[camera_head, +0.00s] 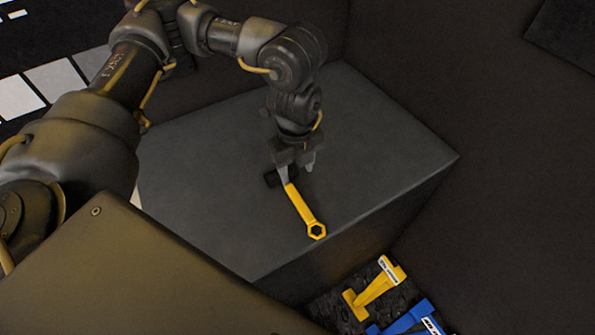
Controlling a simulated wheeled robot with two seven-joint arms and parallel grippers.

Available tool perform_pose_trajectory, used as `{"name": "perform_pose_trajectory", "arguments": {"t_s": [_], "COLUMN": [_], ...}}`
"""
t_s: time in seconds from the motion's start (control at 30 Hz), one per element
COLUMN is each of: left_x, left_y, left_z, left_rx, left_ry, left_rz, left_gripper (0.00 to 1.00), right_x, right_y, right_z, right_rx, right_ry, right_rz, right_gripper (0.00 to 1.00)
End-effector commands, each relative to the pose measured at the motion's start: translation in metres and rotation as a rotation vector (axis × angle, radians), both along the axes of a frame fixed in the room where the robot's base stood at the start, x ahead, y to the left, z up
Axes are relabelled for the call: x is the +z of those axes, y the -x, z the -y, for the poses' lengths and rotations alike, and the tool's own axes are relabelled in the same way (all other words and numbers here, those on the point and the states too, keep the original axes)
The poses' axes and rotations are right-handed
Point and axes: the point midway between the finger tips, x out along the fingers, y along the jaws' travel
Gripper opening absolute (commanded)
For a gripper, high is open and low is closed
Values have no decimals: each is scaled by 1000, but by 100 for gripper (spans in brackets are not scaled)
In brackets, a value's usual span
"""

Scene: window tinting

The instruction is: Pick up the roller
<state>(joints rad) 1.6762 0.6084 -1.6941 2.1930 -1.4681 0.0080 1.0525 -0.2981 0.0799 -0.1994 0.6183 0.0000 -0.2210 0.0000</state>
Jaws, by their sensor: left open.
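The roller (302,208) lies on the dark grey box top, near its front edge. It has a yellow handle with a hexagonal hole at the near end and a dark, cylinder-like head at the far end. My left gripper (295,168) points down over the far end of the roller, where the handle meets the head. Its fingers are open and partly cover that end. I cannot tell whether they touch it. My right gripper is not in view.
The dark grey box (215,210) has a clear top around the roller. Below its front edge lie a yellow tool (374,287) and a blue tool (408,319) on a dark rough surface. Dark panels rise behind and to the right.

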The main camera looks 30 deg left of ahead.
Motion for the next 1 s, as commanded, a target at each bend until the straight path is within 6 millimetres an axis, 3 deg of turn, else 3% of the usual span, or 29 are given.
{"name": "perform_pose_trajectory", "arguments": {"t_s": [0.23,0.4,0.6,0.7,1.0], "left_x": [-43,-60,-65,-76,-112], "left_y": [-13,-19,-20,-19,-20], "left_z": [2,2,2,2,2], "left_rx": [1,-3,-2,0,-3], "left_ry": [-1,-2,-1,-2,-2], "left_rz": [-23,-27,-27,-30,-27], "left_gripper": [49,49,49,49,49], "right_x": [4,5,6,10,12], "right_y": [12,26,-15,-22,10], "right_z": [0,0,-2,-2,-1], "right_rx": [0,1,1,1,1], "right_ry": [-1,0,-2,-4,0], "right_rz": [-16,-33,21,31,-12], "right_gripper": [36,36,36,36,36]}}
